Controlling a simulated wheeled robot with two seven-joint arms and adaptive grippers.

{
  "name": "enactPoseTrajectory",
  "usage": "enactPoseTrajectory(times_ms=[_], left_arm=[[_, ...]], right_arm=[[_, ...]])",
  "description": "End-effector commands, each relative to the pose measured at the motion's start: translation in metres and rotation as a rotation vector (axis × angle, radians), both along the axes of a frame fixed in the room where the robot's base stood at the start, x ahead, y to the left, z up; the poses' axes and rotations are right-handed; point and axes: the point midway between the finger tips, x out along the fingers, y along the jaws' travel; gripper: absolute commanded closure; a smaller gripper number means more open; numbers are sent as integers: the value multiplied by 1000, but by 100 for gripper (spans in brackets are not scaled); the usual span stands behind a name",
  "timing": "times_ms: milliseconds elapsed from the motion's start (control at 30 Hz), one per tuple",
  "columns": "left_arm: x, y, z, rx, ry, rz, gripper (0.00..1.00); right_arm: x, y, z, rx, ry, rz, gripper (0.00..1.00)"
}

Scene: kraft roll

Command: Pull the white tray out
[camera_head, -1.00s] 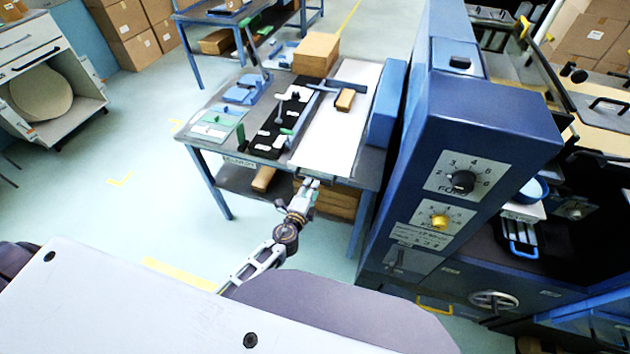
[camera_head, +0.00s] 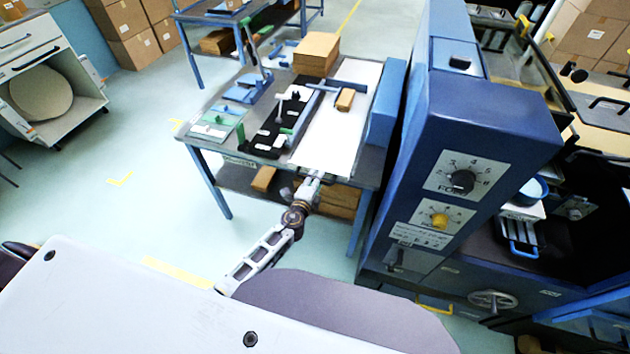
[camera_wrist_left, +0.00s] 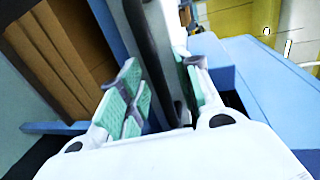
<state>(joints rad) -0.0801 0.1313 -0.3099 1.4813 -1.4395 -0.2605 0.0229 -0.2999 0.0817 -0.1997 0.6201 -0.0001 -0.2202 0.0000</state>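The white tray (camera_head: 335,130) is a long flat white board on the right part of the workbench, with its short front end at the bench's near edge. My left gripper (camera_head: 311,181) is at that front end. In the left wrist view, the left gripper's green-padded fingers (camera_wrist_left: 163,92) stand apart on either side of a dark bar (camera_wrist_left: 150,45) beside a pale edge. This looks like the tray's front, but I cannot tell whether either pad touches it. My right gripper is out of view.
The workbench (camera_head: 228,112) also carries a black tool board (camera_head: 264,135), a brown box stack (camera_head: 316,52) and a small brown block (camera_head: 345,99) over the tray. A blue machine (camera_head: 470,130) stands close on the right. Brown boxes (camera_head: 338,200) lie below. Floor is clear at left.

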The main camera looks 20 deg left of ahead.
Motion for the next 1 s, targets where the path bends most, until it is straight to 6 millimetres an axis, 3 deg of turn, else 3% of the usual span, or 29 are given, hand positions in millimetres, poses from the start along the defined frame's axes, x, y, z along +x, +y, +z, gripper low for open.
enactPoseTrajectory(times_ms=[100,367,1000], left_arm=[[0,0,0,0,0,0,66],[0,0,0,-1,0,0,100],[-1,0,-1,-2,2,0,100]], right_arm=[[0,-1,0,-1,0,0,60],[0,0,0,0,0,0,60],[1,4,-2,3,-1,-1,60]])
